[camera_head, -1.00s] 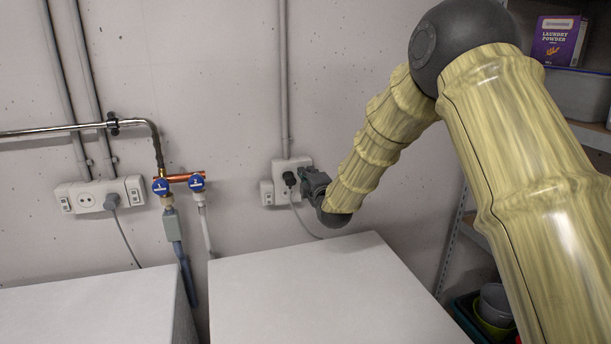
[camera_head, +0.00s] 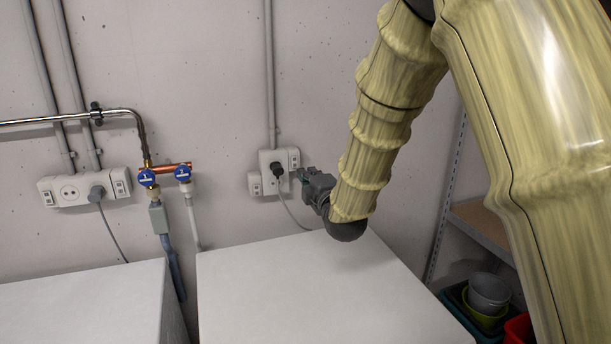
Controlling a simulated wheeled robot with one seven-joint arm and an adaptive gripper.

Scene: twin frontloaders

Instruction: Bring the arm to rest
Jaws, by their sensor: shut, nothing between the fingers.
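My gripper (camera_head: 302,177) is small and dark at the end of my arm, in the middle of the head view. It is shut and empty. Its tip points left toward the wall socket (camera_head: 280,160), which holds a black plug (camera_head: 277,171). The gripper seems apart from the plug, though the exact distance is hard to tell. My arm, in a pale yellow cover, comes in from the upper right and bends down above the right white machine top (camera_head: 300,290).
A second white machine top (camera_head: 80,310) stands at the left. Blue-handled valves (camera_head: 147,178) and pipes run along the wall, beside another socket strip (camera_head: 82,188) with a grey plug. A shelf (camera_head: 480,225) and buckets (camera_head: 488,293) are at the right.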

